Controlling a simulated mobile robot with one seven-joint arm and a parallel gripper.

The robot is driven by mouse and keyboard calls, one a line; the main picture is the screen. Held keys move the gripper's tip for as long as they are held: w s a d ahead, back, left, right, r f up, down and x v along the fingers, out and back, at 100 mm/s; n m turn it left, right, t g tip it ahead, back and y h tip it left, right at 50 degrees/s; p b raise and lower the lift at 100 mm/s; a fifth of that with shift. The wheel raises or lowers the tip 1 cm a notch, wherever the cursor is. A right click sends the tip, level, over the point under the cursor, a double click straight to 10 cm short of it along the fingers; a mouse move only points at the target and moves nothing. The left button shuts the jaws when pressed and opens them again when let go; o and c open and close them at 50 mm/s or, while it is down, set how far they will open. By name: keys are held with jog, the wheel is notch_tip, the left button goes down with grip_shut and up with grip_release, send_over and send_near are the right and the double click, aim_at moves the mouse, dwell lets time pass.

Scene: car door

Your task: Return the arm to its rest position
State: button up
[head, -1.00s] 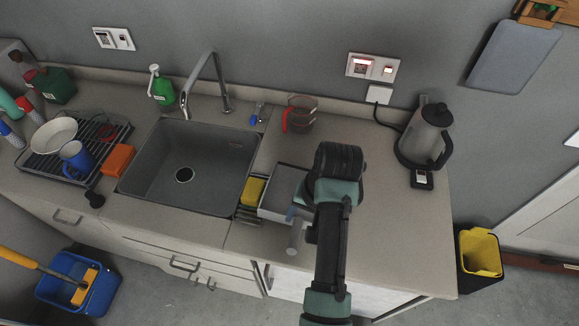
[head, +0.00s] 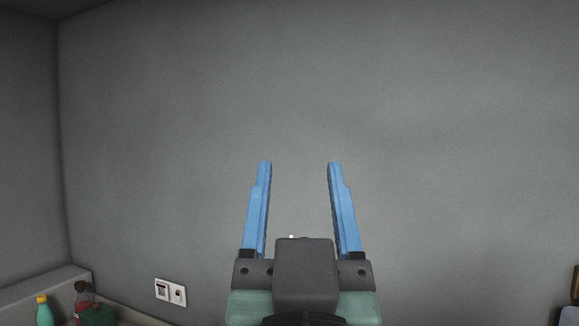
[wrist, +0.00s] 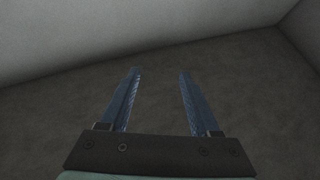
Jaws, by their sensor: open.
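My gripper (head: 299,165) is raised in front of the bare grey wall in the head view, its two blue fingers pointing up and spread apart. Nothing is between the fingers. In the wrist view, the same open fingers (wrist: 159,72) stand apart over a plain dark surface, with a lighter surface behind it. The gripper touches nothing that I can see.
The grey wall (head: 180,130) fills most of the head view. A double wall socket (head: 170,292) is at the lower left. A teal bottle (head: 43,310) and a green container (head: 98,314) show at the bottom left corner. Space around the gripper looks clear.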

jog(key=s+r+t, duration=0.2)
jog(key=s+r, duration=0.3)
jog(key=s, duration=0.1)
jog(key=shift+a+t, duration=0.4)
jog(key=shift+a, duration=0.05)
notch_tip(320, 180, down, 10)
jog(key=b, duration=0.9)
jog(key=shift+n+y+b, duration=0.3)
jog(key=shift+y+b, duration=0.1)
jog(key=shift+a+f, duration=0.1)
